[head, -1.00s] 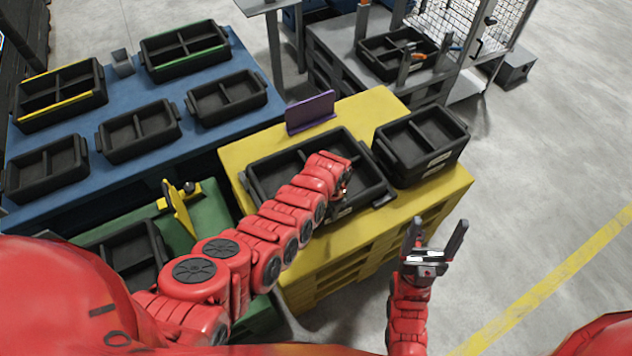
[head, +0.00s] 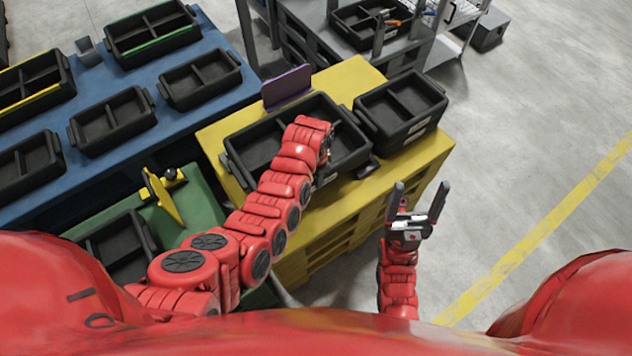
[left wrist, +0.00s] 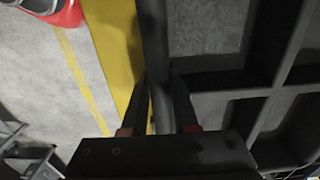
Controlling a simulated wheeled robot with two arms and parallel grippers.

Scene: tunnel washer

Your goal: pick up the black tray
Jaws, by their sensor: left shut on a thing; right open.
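A large black tray (head: 255,150) with a divided inside lies on the yellow stand (head: 215,140). My left gripper (head: 327,160) is at the tray's near right side, partly hidden by my own red arm in the head view. In the left wrist view, the left gripper (left wrist: 158,105) has its fingers on either side of the tray's dark wall (left wrist: 155,40) and is shut on it. The head view does not make clear whether the tray is raised. My right gripper (head: 418,205) is open and empty, in front of the stand's right side.
A second black tray (head: 400,108) stands close on the right, on the same stand. A purple plate (head: 287,88) stands upright behind the large tray. A blue table (head: 165,125) with several black trays is at left. Open floor lies to the right.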

